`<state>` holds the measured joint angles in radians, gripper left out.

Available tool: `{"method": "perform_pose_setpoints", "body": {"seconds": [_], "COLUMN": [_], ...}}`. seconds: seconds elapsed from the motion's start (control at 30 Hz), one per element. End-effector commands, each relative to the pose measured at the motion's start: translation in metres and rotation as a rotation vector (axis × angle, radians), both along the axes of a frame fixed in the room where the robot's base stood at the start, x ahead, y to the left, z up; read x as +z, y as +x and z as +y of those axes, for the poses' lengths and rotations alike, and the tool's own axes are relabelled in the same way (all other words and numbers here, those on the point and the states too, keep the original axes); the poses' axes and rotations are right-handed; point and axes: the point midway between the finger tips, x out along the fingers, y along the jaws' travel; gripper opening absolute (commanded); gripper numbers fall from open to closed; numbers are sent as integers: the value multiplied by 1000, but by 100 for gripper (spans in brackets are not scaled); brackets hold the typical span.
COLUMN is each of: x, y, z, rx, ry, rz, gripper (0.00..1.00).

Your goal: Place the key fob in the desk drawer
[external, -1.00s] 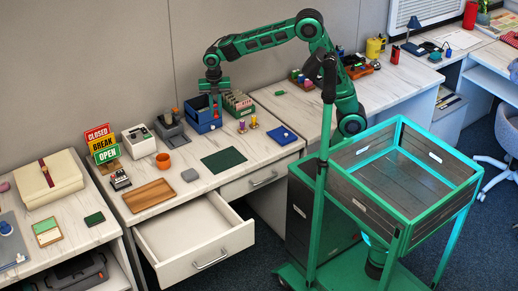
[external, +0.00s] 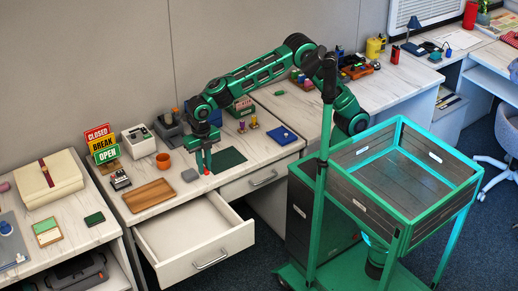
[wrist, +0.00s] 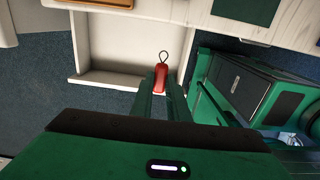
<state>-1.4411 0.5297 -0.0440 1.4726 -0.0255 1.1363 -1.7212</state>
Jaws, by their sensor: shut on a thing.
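My gripper (external: 207,168) is shut on the red key fob (wrist: 161,77), which has a dark loop at its end. In the external view the fob shows as a small red spot (external: 207,172) at the fingertips, above the desk's front part, just behind the open drawer. The desk drawer (external: 205,263) is pulled out and its inside looks empty. In the wrist view the drawer (wrist: 105,82) lies below and beyond the fob, which overlaps its right part in the picture.
On the desk are a wooden tray (external: 149,195), a grey block (external: 189,175), a dark green mat (external: 231,157) and an orange cup (external: 163,161). A closed drawer (external: 249,184) is at the right. My cart stands further right.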

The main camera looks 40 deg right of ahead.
Motion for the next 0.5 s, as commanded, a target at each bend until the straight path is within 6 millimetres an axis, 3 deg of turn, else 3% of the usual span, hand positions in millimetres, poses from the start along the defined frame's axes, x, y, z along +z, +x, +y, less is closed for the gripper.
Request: {"method": "perform_pose_setpoints", "body": {"seconds": [0.27,0.5], "x": [-68,-154], "y": [3,3], "z": [-3,-4], "rx": [-5,-5], "ry": [-8,-9], "rz": [0,1], "gripper": [0,0]}}
